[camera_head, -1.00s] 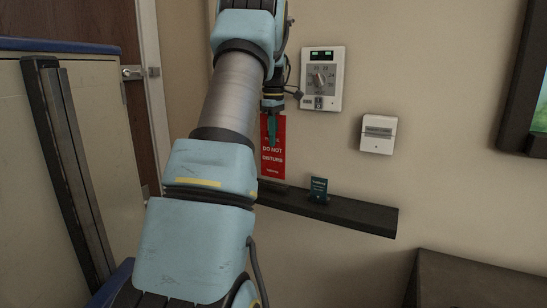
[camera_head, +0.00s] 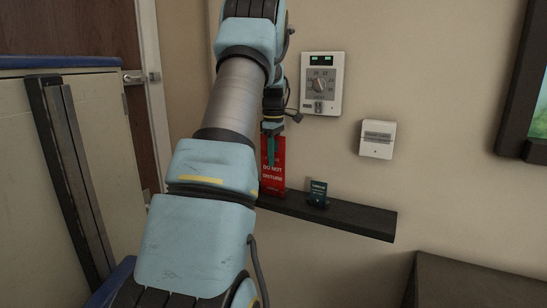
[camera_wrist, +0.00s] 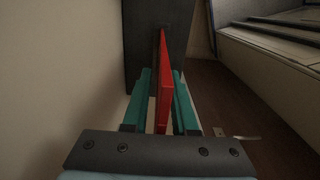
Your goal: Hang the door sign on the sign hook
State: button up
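The door sign is a red upright panel with white "DO NOT DISTURB" lettering (camera_head: 273,179). My gripper (camera_head: 271,156) is shut on it from above, with teal fingers over its upper part. In the wrist view the sign (camera_wrist: 164,85) stands edge-on between the two teal fingers of my gripper (camera_wrist: 163,85). In the head view its lower edge appears at the dark wall shelf; I cannot tell whether it touches. I cannot make out the sign hook in either view.
The dark wall shelf (camera_head: 357,219) carries a small dark teal card (camera_head: 317,193). A thermostat panel (camera_head: 321,84) and a white card switch (camera_head: 377,139) are on the wall. A brown door with a handle (camera_head: 133,77) is at left, and a dark cabinet (camera_head: 470,280) is lower right.

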jog(key=shift+o, duration=0.7)
